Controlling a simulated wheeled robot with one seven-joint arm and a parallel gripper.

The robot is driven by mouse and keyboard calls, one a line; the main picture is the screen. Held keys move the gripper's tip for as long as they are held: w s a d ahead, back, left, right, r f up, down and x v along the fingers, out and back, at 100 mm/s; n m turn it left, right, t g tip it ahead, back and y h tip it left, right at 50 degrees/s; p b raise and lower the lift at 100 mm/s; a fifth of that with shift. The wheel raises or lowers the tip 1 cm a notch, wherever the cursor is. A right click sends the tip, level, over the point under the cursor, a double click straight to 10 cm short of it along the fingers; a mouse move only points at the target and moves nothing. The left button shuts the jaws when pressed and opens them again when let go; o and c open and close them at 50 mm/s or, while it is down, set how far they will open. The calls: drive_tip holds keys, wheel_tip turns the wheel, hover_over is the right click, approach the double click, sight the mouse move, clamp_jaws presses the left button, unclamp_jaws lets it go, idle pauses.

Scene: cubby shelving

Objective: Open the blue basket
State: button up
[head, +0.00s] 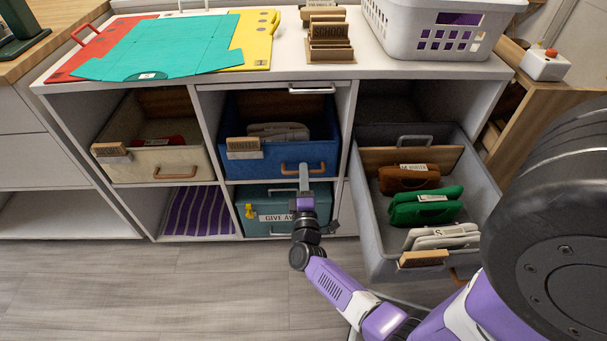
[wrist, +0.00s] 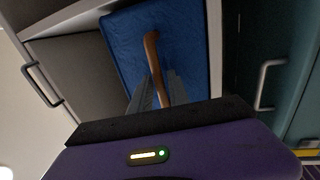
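The blue basket (head: 270,160) sits in the upper middle cubby, its front about level with the beige basket beside it. Pale items lie inside it. A brown handle (head: 310,168) is on its front. My gripper (head: 304,177) is in front of the basket at this handle. In the wrist view, the blue front (wrist: 185,45) fills the upper middle and the handle (wrist: 152,48) runs down between my gripper's two grey fingers (wrist: 161,85). The fingers are close on both sides of the handle and look shut on it. The contact itself is dark.
A beige basket (head: 160,163) is in the left cubby. A grey drawer (head: 375,225) with several pouches stands pulled out at the right, beside my arm. A teal box (head: 262,222) labelled "GIVE AWAY" is below the blue basket. The floor (head: 180,295) in front is clear.

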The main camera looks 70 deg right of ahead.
drive_tip(key=shift+w+d+r, duration=0.1)
drive_tip(key=shift+w+d, duration=0.05)
drive_tip(key=shift+d, duration=0.3)
drive_tip(key=shift+c, duration=0.4)
clamp_jaws()
idle(0.8)
